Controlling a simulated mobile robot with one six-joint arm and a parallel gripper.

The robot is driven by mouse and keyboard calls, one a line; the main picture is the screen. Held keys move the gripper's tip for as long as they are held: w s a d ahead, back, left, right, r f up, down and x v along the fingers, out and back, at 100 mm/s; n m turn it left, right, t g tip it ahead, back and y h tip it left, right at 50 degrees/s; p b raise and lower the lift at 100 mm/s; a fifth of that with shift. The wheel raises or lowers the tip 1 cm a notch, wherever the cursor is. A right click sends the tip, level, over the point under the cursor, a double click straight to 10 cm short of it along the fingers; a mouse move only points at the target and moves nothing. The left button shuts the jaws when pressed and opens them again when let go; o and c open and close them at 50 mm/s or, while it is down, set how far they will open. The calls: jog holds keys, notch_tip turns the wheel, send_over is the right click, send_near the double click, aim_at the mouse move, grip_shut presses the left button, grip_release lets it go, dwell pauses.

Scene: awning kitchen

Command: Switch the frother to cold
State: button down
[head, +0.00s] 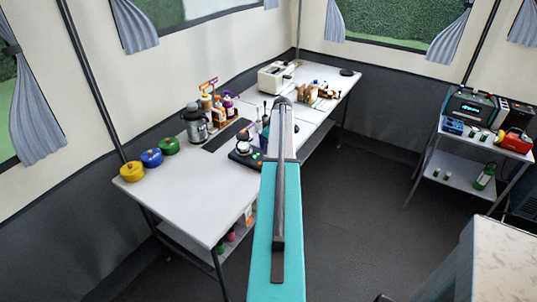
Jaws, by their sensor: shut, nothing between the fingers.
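A small appliance with a dark base (240,156) and a pale jug-like top stands on the long white table, just left of my arm. It may be the frother, but it is too small to be sure. Small green and orange-red spots show at its right side, close to my arm. I cannot read any hot or cold setting. My arm reaches away from me over the table's front edge and covers part of the tabletop. My gripper cannot be made out; the arm's far end hides it or it is out of sight.
On the long table (170,205) stand yellow, blue and green pots, a silver appliance (195,124), several bottles, and a white toaster-like box (276,77) farther back. The table's near left part is clear. A shelf cart (460,172) with devices stands right. The floor between is open.

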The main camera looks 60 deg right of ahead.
jog(key=shift+f+b, duration=0.3)
jog(key=shift+f, duration=0.3)
dwell(0.6)
jog(key=shift+r, duration=0.2)
jog(key=shift+r+p, duration=0.35)
jog(key=shift+r, duration=0.5)
notch_tip(320, 180, up, 8)
jog(key=p, duration=0.3)
dwell(5.1)
